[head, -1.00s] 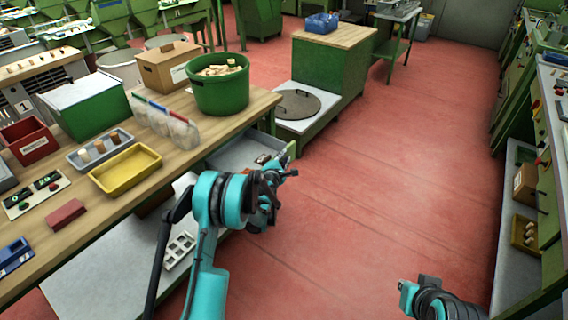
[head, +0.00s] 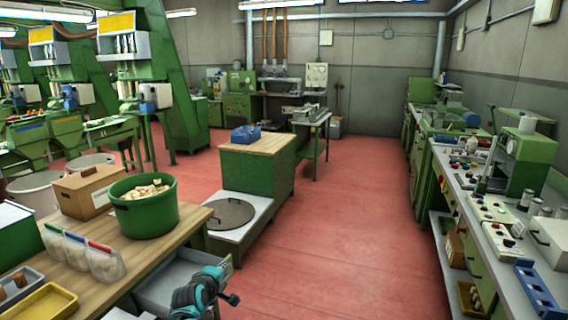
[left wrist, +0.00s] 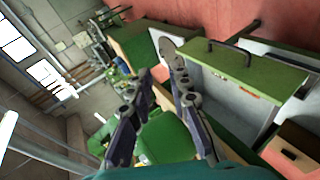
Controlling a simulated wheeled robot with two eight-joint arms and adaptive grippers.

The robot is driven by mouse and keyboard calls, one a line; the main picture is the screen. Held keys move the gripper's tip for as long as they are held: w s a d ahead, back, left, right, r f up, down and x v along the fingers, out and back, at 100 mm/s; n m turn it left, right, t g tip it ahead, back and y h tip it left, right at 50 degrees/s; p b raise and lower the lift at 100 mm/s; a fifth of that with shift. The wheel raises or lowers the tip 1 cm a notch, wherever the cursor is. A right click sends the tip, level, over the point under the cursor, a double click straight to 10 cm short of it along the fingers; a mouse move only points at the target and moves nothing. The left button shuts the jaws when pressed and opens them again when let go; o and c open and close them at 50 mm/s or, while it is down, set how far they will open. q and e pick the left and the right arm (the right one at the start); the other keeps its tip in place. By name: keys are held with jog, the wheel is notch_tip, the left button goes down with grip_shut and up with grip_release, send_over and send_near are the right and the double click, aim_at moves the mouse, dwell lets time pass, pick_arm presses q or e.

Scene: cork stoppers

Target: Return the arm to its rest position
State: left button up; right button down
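My left arm shows at the bottom of the head view, with its left gripper (head: 226,290) beside an open grey drawer (head: 168,284) under the wooden bench. In the left wrist view the two dark fingers of the left gripper (left wrist: 160,62) stand apart with nothing between them. That view is tilted. A green drawer front with a black handle (left wrist: 232,82) lies to the right of the fingers there. My right gripper is out of view.
The wooden bench (head: 192,226) carries a green tub (head: 144,216) of corks, a cardboard box (head: 84,192) and clear bags (head: 95,256). A low plinth with a round lid (head: 229,214) stands beyond. A long equipment bench (head: 478,210) lines the right. The red floor between is clear.

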pick_arm(q)
jog(key=s+d+r+m+g, duration=0.25)
jog(key=s+m, duration=0.45)
jog(key=s, duration=1)
jog(key=s+f+m+g, duration=0.1)
jog(key=s+f+m, duration=0.1)
jog(key=s, duration=0.7)
jog(key=s+a+f+m+g+y, duration=0.1)
jog(key=s+f+m+g, duration=0.1)
jog(key=s+m, duration=0.3)
jog(key=s, duration=0.4)
jog(key=shift+s+a+f+m, duration=0.2)
jog(key=shift+s+m, duration=0.1)
